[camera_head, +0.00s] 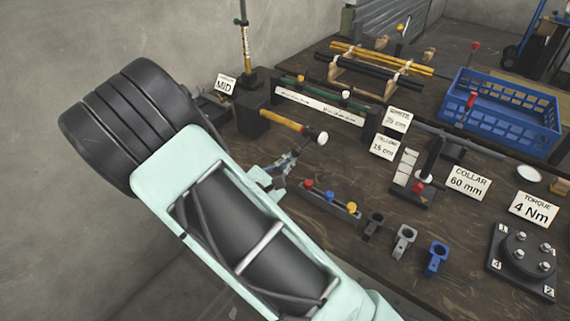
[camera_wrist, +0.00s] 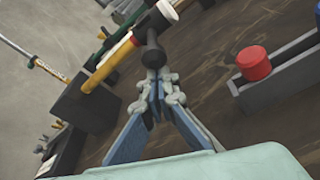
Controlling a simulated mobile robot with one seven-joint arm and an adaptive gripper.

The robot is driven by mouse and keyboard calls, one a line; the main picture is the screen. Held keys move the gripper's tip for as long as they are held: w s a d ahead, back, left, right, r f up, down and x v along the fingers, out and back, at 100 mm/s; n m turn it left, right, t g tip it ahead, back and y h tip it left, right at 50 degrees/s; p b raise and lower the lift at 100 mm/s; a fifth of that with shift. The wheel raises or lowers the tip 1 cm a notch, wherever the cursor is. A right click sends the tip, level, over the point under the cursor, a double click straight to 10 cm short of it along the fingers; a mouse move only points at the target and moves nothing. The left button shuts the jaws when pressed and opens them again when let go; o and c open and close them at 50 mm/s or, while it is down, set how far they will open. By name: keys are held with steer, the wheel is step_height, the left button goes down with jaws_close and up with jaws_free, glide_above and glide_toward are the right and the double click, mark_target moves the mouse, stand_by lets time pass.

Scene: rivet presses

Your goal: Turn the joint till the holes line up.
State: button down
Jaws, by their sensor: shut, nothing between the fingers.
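A yellow bar (camera_head: 281,120) sticks out of a black block (camera_head: 251,123) and ends in a dark collar and a white knob (camera_head: 322,138). This looks like the joint; no holes can be made out. In the wrist view the yellow bar (camera_wrist: 110,63) runs up to the white knob (camera_wrist: 162,14), and a black stub (camera_wrist: 152,48) points from its end toward my gripper. My gripper (camera_wrist: 157,78) is shut and empty, its tips just short of or at the stub; contact cannot be told. The gripper (camera_head: 284,167) also shows in the head view, below the bar.
A grey rack with red, blue and yellow knobs (camera_head: 329,199) stands right of my gripper. Several small clamps (camera_head: 404,241), a bolted plate (camera_head: 522,262), sign cards (camera_head: 469,183) and a blue crate (camera_head: 505,112) lie further right. Long bars (camera_head: 375,70) rest on stands behind.

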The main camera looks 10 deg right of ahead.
steer(key=r+p, duration=0.1)
steer(key=r+g+p, duration=0.1)
steer(key=p, duration=0.1)
steer(key=shift+s+y, duration=0.25)
steer(key=shift+y, duration=0.15)
steer(key=shift+f, duration=0.1)
